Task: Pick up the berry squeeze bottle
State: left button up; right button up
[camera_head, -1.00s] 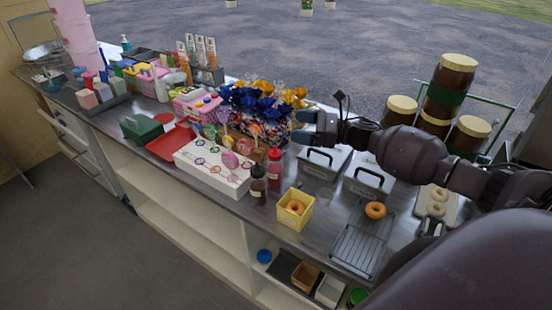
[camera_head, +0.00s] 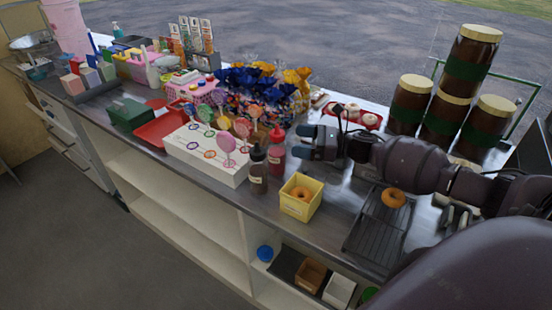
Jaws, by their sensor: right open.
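My left gripper is not in view.
A white lollipop stand (camera_head: 207,163) is left of the bottles. A yellow box (camera_head: 290,208) holding a doughnut (camera_head: 301,194) stands in front right. Wrapped blue and gold sweets (camera_head: 262,80) are behind. A dark rack (camera_head: 376,232) lies right, and large brown jars (camera_head: 410,104) stand behind my arm.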

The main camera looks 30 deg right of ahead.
aim_at(277, 138)
jog(key=shift+b+x, duration=0.3)
jog(key=shift+x, duration=3.15)
jog(key=shift+c, duration=0.4)
jog(key=c, duration=0.7)
